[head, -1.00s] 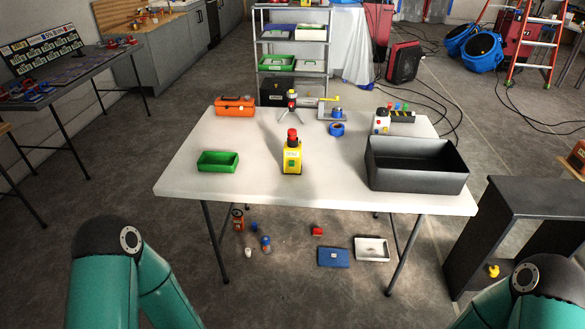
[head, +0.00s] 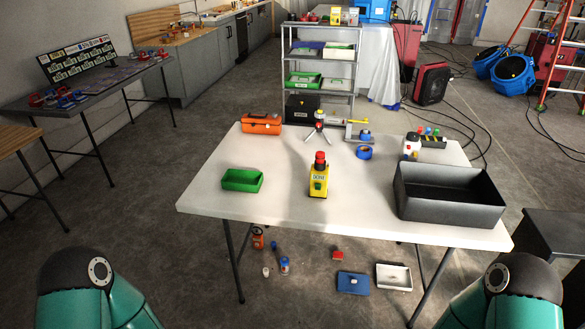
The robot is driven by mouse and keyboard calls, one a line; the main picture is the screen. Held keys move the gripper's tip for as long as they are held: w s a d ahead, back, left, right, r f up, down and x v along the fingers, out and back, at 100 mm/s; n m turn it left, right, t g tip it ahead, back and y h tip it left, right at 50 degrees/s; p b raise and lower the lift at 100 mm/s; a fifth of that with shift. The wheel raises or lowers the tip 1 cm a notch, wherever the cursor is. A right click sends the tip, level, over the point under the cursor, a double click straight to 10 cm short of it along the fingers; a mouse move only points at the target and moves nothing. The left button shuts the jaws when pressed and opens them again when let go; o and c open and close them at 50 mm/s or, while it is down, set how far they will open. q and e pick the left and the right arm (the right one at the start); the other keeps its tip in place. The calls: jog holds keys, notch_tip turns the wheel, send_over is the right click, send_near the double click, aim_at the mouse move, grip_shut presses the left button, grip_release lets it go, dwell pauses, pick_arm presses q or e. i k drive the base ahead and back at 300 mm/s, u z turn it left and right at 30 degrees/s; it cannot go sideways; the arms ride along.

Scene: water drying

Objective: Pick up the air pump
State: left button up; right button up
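No object is clearly recognizable as the air pump. Candidates on the white table (head: 285,212) are small. A yellow box with a red top and a "DONE" label (head: 318,180) stands upright near the middle. Behind it is a small tripod device with a red and yellow top (head: 319,125). To its right is a grey stand with a yellow-tipped bar (head: 358,133). A white device with a red-and-black top (head: 411,147) stands at the back right. Only upper parts of my two arms show at the bottom corners. Both grippers are out of view.
The table also holds a green tray (head: 242,181), an orange toolbox (head: 262,124), blue tape (head: 364,152) and a large black bin (head: 450,207). Small items and a blue lid (head: 353,283) lie on the floor below. A dark cabinet (head: 553,236) stands at right. The table's front middle is clear.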

aim_at(319, 174)
jog(key=u, duration=0.15)
jog(key=i, duration=1.3)
jog(key=z, duration=0.45)
